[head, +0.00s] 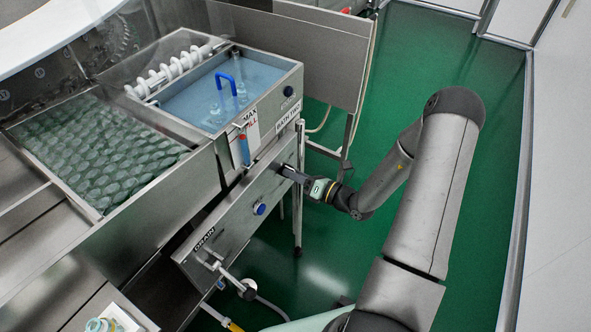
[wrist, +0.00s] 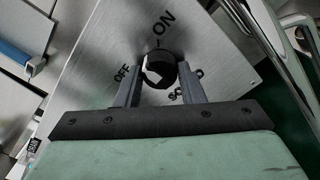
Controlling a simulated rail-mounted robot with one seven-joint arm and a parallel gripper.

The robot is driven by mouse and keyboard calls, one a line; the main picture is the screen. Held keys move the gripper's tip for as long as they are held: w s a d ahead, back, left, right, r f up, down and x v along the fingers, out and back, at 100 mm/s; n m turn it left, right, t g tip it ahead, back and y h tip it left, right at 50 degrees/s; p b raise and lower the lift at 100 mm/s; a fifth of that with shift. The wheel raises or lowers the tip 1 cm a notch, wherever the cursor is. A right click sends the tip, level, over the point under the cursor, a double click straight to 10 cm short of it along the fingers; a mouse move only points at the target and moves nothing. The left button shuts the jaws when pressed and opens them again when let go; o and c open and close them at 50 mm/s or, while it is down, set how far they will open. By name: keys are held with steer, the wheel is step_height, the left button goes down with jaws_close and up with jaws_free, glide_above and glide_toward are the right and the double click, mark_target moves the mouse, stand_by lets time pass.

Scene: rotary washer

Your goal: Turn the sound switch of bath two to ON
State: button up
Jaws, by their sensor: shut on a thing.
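The sound switch is a dark round knob with a pale face (wrist: 160,68) on a steel panel in the wrist view. OFF is printed to its left and ON above it; lettering to its lower right is partly hidden. My gripper (wrist: 158,88) is shut on the knob, one finger on each side. I cannot tell clearly which label the knob points to. In the head view my gripper (head: 288,171) reaches the steel panel (head: 232,222) from the right and hides the switch. Bath two (head: 228,92), filled with bluish water, stands above, with its BATH TWO label (head: 288,119).
A blue knob (head: 259,209) sits lower left on the same panel, and a DRAIN lever (head: 230,278) farther down. A steel leg (head: 298,190) is close by. Green floor (head: 325,245) is open to the right.

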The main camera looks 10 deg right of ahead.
steer(key=m+p, duration=0.4)
steer(key=m, duration=0.5)
steer(key=shift+p, duration=0.3)
stand_by(0.4)
steer(key=o, duration=1)
steer(key=b+v, duration=0.3)
steer(key=v, duration=1.4)
steer(key=shift+s, duration=0.25)
steer(key=shift+d+r, duration=0.1)
